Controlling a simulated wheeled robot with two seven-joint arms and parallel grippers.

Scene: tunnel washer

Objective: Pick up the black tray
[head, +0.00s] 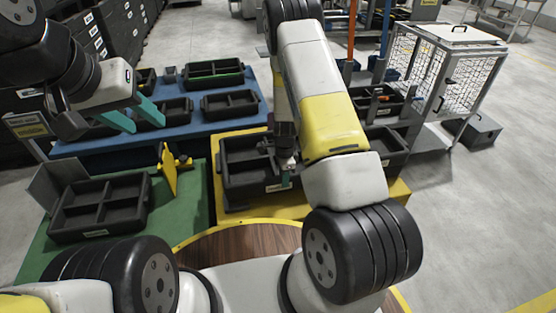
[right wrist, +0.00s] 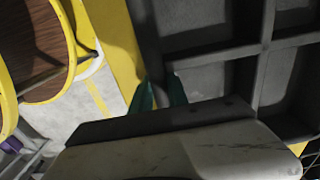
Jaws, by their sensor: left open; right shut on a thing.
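A black divided tray (head: 232,190) sits on the yellow table in the middle of the head view. In the right wrist view, the teal fingers (right wrist: 161,93) close on the wall of the tray (right wrist: 205,52), whose compartments look empty there. My left gripper (head: 138,117) is open, with teal fingers apart, above the blue table, and holds nothing.
The yellow table (head: 235,208) stands beside a green table (head: 185,215) with another black divided tray (head: 68,226) and a yellow upright plate (head: 169,171). A blue table (head: 200,128) behind holds several black trays. A wire cage (head: 470,75) stands at right; open floor lies beyond.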

